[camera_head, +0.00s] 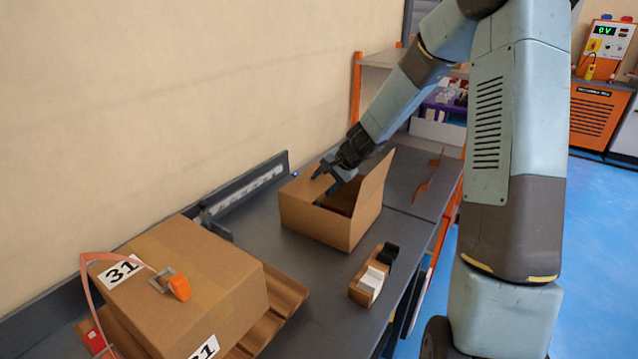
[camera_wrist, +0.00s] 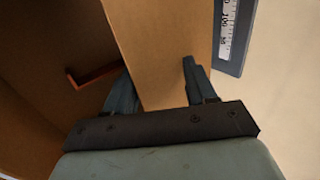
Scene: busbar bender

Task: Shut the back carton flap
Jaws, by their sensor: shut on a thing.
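The open brown carton (camera_head: 315,223) stands on the grey bench. One flap (camera_head: 373,192) on its right side stands up, tilted outward. My gripper (camera_head: 327,181) reaches down over the carton's back side, near the wall. In the wrist view, a flat cardboard flap (camera_wrist: 160,35) runs between my two fingers (camera_wrist: 155,75), and the gripper is shut on it. This looks like the back flap, on the side of the bench rule. The dark inside of the carton shows to its left, with a thin reddish-brown strip (camera_wrist: 95,74). My gripper partly hides the flap in the head view.
A strapped carton marked 31 (camera_head: 225,285) sits on a wooden pallet (camera_head: 283,300) at front left. A metal rule (camera_wrist: 233,30) runs along the wall. Shelves with bins (camera_head: 440,125) stand behind.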

